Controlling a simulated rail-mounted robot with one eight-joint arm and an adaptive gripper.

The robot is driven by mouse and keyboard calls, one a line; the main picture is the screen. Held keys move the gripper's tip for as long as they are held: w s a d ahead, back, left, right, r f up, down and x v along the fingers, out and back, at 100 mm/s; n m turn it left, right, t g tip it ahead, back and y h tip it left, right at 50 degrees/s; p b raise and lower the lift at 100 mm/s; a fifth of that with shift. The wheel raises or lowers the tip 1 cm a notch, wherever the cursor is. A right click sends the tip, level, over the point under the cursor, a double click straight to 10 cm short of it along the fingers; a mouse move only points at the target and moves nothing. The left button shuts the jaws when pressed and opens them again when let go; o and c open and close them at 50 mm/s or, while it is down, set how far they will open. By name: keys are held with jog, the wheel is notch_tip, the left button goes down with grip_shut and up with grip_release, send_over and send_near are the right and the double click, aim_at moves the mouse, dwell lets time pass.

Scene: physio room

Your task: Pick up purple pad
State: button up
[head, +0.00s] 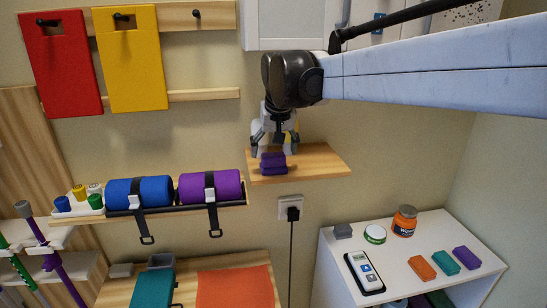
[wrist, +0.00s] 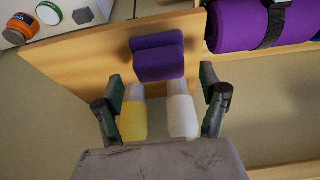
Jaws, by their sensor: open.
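A purple pad (head: 272,164) sits on a small wooden wall shelf (head: 318,160). It looks like two purple blocks together, one against or on the other; I cannot tell whether they are joined. My gripper (head: 272,146) is above and close to the pad, pointing down. In the wrist view the pad (wrist: 158,58) lies just beyond the tips of my gripper (wrist: 160,90), whose fingers are spread apart with nothing between them at the tips. A white and a yellow cylinder (wrist: 132,118) show between the fingers, nearer the wrist camera. Another purple block (head: 467,258) lies on the white cabinet.
A blue roll (head: 139,191) and a purple roll (head: 209,185) are strapped on a shelf at left. The white cabinet (head: 335,262) at lower right holds an orange jar (head: 404,222), a phone-like device (head: 365,272) and small blocks. The right part of the wooden shelf is clear.

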aim_at(274, 155)
jog(key=shift+x, duration=1.6)
jog(key=c, duration=1.3)
